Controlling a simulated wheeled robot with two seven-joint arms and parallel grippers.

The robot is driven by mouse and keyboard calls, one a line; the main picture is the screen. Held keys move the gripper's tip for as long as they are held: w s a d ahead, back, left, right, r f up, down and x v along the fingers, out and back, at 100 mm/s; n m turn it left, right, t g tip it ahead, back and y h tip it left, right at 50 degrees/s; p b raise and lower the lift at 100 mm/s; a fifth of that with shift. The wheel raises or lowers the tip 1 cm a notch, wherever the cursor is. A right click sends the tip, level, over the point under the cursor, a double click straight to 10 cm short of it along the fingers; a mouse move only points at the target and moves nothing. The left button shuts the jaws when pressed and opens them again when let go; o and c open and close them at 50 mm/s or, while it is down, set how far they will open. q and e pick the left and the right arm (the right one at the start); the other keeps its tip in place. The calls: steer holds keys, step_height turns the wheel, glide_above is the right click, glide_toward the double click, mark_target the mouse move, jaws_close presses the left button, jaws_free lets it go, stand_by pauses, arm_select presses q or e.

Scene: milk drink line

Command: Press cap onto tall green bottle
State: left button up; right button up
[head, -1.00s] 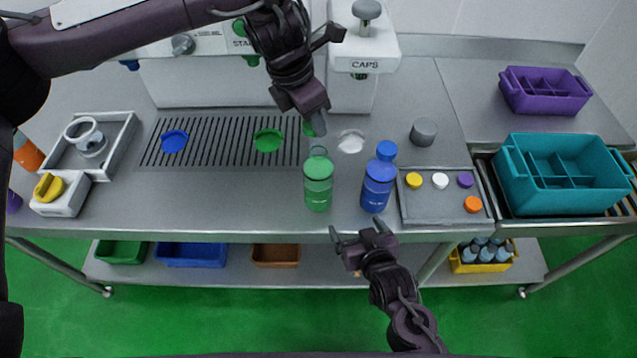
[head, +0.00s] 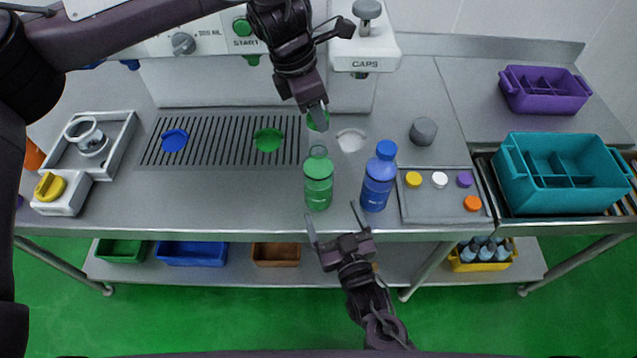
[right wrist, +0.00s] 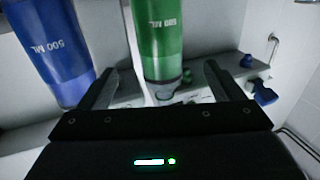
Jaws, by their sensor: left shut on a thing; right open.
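The tall green bottle (head: 318,183) stands upright near the front of the worktop. Its neck is open at the top. My left gripper (head: 316,110) is shut on a green cap (head: 318,121), which shows above and behind the bottle neck, apart from it in the picture. My right gripper (head: 334,218) is open and empty at the table's front edge, pointing at the green bottle. In the right wrist view the green bottle (right wrist: 158,42) appears inverted between the spread fingers of my right gripper (right wrist: 160,85); I see no contact.
A capped blue bottle (head: 377,186) stands just right of the green one. A tray (head: 420,207) of small coloured caps lies further right. A dispenser marked CAPS (head: 364,52) stands behind, with a white round spot (head: 351,140) before it. A grey knob (head: 423,131) stands nearby.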

steer(key=x, duration=1.1)
steer(key=shift+c, duration=0.4)
steer(key=c, duration=1.4)
arm_select(q)
glide_above(319, 146)
steer(key=shift+s+a+f, duration=0.1)
steer(key=shift+a+f, duration=0.05)
steer(key=shift+f, duration=1.1)
steer(key=shift+a+f, duration=0.15)
steer(key=shift+f, duration=1.05)
steer(key=shift+f, duration=0.9)
steer(key=shift+f, duration=0.6)
steer(key=o, duration=1)
